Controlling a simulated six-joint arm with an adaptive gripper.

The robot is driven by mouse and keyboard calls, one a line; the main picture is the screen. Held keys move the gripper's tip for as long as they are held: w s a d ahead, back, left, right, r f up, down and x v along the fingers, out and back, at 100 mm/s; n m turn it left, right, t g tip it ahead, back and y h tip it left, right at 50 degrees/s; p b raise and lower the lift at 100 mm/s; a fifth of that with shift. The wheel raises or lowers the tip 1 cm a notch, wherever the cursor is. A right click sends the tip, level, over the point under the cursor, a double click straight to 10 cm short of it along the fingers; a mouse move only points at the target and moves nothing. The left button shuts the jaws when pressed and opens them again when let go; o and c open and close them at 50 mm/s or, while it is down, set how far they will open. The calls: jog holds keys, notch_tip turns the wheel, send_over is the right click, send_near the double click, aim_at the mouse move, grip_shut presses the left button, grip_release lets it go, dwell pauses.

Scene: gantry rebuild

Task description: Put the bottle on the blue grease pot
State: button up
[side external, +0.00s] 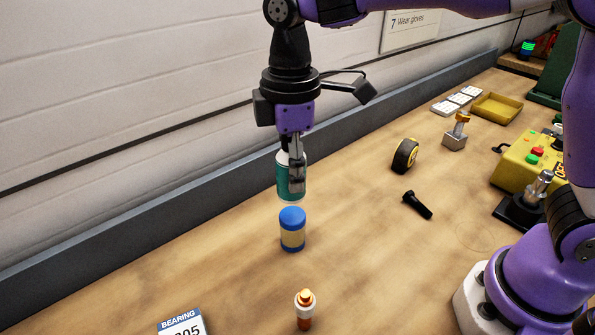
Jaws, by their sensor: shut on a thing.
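A bottle (286,183) with a white upper part and a teal green band is held upright in my gripper (297,160). My gripper points down and is shut on the bottle's upper part. The blue grease pot (292,229) stands upright on the wooden bench below the bottle. It has a blue lid, a cream middle and a blue base. In this view the bottle's bottom is just above the pot's lid, with a small gap in the picture. From this one angle I cannot tell whether the bottle is exactly over the lid.
An orange and white bottle-like item (305,309) stands in front. A black handle-like piece (417,205), a tape measure (405,156) and a yellow tray (496,107) are to the right. A grey ledge (150,225) runs along the wall.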

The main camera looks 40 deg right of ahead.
jog(key=shift+w+d+f, duration=0.15)
jog(key=shift+f, duration=1.95)
jog(key=o, duration=1.2)
jog(key=shift+f, duration=0.15)
jog(key=shift+c, duration=0.2)
